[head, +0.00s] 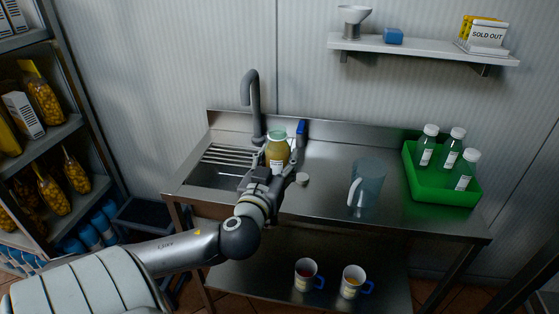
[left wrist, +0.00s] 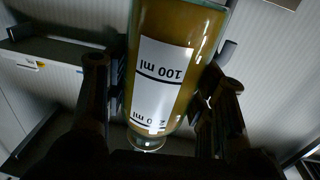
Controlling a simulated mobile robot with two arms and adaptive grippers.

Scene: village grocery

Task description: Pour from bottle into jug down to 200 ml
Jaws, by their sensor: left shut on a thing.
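My left gripper (head: 272,174) is shut on the bottle (head: 277,153), a clear one with yellow-brown liquid, over the counter beside the sink. In the left wrist view the bottle (left wrist: 195,50) fills the middle between the fingers, its white label upside down in the picture, with a 100 ml mark and a lower, partly hidden mark. In the head view the bottle looks roughly upright; its liquid level against the marks is unclear. The jug (head: 371,177), see-through blue with a pale handle on its left, stands on the counter to the right, apart from the bottle. My right gripper is out of view.
A small round pale cap (head: 302,179) lies by the gripper. A tap (head: 250,90) rises behind the sink, and a blue object (head: 302,130) stands at the back. A green crate (head: 443,195) holds 3 bottles at right. Two mugs (head: 306,273) stand on the lower shelf.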

